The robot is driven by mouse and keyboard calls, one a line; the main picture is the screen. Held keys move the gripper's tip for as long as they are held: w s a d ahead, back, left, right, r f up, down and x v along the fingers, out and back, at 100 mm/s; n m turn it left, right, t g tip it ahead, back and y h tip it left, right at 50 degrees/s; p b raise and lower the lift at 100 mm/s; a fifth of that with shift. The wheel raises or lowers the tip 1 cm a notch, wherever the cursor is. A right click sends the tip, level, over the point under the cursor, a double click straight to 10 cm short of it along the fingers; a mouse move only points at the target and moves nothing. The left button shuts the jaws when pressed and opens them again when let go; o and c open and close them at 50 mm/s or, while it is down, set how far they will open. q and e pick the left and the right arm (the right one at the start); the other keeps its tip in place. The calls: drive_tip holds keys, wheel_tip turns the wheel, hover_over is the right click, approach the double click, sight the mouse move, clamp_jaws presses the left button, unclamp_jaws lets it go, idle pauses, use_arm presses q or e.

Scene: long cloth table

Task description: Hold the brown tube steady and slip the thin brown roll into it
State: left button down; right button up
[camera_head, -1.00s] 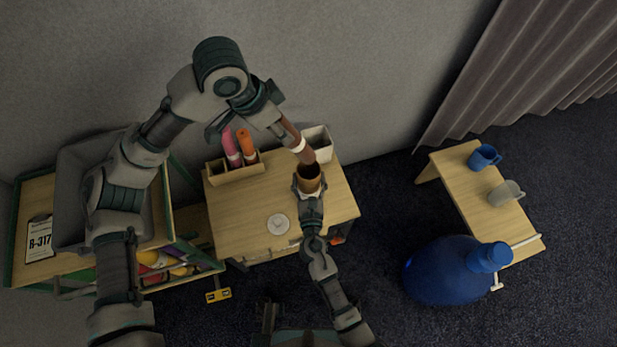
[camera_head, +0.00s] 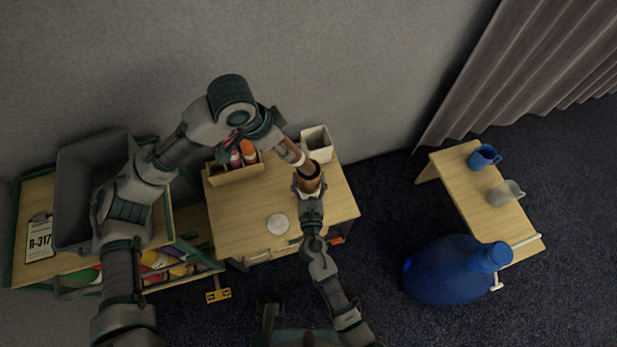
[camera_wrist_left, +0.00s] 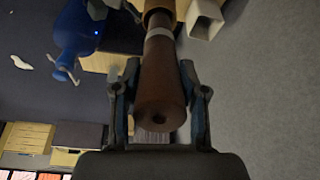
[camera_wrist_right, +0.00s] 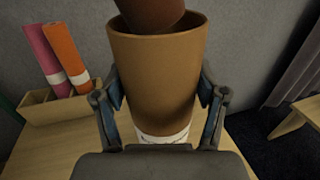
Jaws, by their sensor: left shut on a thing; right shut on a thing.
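The brown tube (camera_head: 312,184) stands over the small table, mouth up, with a pale band near its base. My right gripper (camera_head: 309,192) is shut around it; both fingers press its sides in the right wrist view (camera_wrist_right: 160,105). The thin brown roll (camera_head: 292,153), with a white band, is tilted above the tube. My left gripper (camera_head: 279,140) is shut on its upper part; the left wrist view shows the roll (camera_wrist_left: 160,85) between the fingers. In the right wrist view, the roll's lower end (camera_wrist_right: 150,14) is at the tube's mouth; how deep it sits is unclear.
A wooden holder (camera_head: 234,176) with pink and orange rolls stands left of the tube. A white square container (camera_head: 317,142) stands close behind the roll. A white disc (camera_head: 278,224) lies on the table (camera_head: 243,215). A grey bin (camera_head: 85,190) is at left.

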use_arm(q)
drive_tip(key=shift+f, duration=1.25)
drive_tip(key=c, duration=0.6)
unclamp_jaws()
drive_tip(key=shift+f, duration=0.1)
drive_tip(key=shift+o, duration=0.2)
drive_tip(key=v, duration=1.2)
drive_tip(key=shift+a+f, duration=0.1)
use_arm(e)
drive_tip(key=o, duration=1.3)
